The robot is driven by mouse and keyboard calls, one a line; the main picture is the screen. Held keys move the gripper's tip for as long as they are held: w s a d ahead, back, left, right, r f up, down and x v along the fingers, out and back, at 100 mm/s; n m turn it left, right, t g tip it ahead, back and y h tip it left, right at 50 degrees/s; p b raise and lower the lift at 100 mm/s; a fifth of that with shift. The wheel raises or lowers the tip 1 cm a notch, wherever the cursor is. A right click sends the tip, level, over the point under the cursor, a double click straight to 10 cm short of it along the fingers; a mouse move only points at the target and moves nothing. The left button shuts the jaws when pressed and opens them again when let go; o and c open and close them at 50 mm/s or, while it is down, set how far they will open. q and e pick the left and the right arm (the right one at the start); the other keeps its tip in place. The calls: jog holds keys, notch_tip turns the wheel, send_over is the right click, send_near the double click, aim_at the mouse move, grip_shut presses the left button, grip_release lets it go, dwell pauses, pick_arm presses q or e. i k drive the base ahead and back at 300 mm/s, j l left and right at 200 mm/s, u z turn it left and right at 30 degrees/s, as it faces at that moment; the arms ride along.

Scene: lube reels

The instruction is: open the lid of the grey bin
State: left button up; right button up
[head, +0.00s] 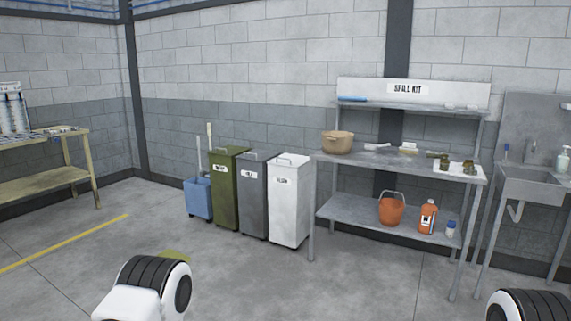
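The grey bin (252,197) stands upright on the floor against the back wall, between a green bin (229,190) and a white bin (290,202). Its lid (251,159) is shut, with a handle on top and a white label on the front. Parts of my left arm show at the bottom left and parts of my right arm at the bottom right corner.
A blue mop bucket (199,197) stands left of the bins. A metal spill-kit bench (340,207) stands right of them, then a sink (533,186). A wooden table (42,186) is at the left.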

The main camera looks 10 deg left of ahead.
aim_at(256, 155)
jog(key=i+l+z, duration=0.3)
jog(key=i, duration=0.95)
jog(key=i+z, duration=0.25)
jog(key=i, duration=0.95)
jog(key=i+j+u, duration=0.15)
jog(key=i+u, duration=0.65)
jog(key=i+l+u, duration=0.15)
jog(key=i+u, duration=0.25)
jog(key=i, duration=0.15)
jog(key=i+l+u, duration=0.25)
jog(key=i+u, duration=0.15)
jog(key=i+j+u, duration=0.25)
jog(key=i, duration=0.35)
jog(key=i+u, duration=0.2)
jog(key=i, duration=0.45)
